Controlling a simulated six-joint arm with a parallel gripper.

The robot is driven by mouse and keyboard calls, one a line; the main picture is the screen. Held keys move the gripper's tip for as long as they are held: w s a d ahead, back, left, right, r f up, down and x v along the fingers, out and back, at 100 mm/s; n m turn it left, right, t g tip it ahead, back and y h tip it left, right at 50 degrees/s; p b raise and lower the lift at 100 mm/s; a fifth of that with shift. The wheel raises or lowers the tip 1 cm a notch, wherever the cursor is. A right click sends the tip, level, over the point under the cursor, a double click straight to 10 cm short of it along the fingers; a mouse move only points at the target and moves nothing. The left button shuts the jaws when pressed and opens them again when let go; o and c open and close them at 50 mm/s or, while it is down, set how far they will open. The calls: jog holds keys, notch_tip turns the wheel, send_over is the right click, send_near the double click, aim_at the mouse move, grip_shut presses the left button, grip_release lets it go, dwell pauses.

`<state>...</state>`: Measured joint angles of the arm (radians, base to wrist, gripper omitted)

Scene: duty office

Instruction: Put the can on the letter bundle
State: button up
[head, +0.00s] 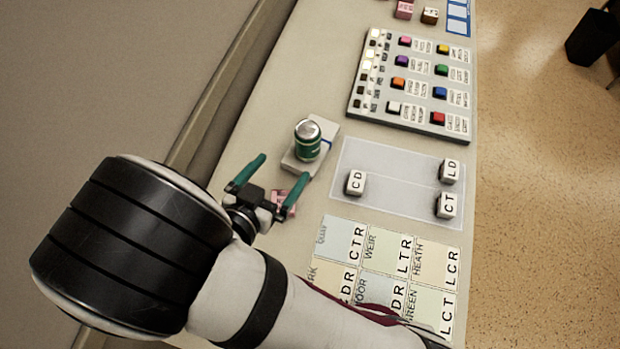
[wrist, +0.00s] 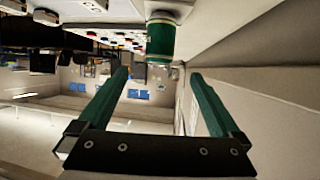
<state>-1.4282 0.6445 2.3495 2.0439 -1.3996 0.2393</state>
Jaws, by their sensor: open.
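The can (head: 307,141) is green with a silver top. It stands upright on the letter bundle (head: 325,131), a pale flat stack with a blue band. The can also shows in the wrist view (wrist: 161,38), beyond the fingertips. My gripper (head: 278,168) is open, with green fingers spread apart, just short of the can and bundle. Nothing is held between the fingers. The wrist view shows the two fingers (wrist: 158,75) with a clear gap between them and the can.
A pink block (head: 284,203) lies beside my gripper. A grey mat (head: 398,181) with white lettered cubes is to the right, and lettered cards (head: 385,259) lie nearer. A button panel (head: 415,85) stands farther back. A dark bin (head: 592,38) is on the floor.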

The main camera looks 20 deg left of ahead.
jog(key=w+a+r+m+g+y, duration=0.1)
jog(key=w+a+m+g+y, duration=0.15)
jog(key=w+g+y, duration=0.2)
jog(key=s+d+r+g+y, duration=0.1)
jog(key=d+r+g+y, duration=0.25)
jog(key=d+r, duration=0.2)
jog(key=s+d+r+g+h, duration=0.1)
jog(key=s+d+g+h, duration=0.1)
jog(key=s+d, duration=0.5)
jog(key=s+d+r+m+g+h, duration=0.1)
jog(key=s+d+r+g+h, duration=0.1)
jog(key=s+d, duration=0.6)
jog(key=d+g, duration=0.1)
jog(key=d, duration=0.1)
jog(key=shift+d, duration=0.3)
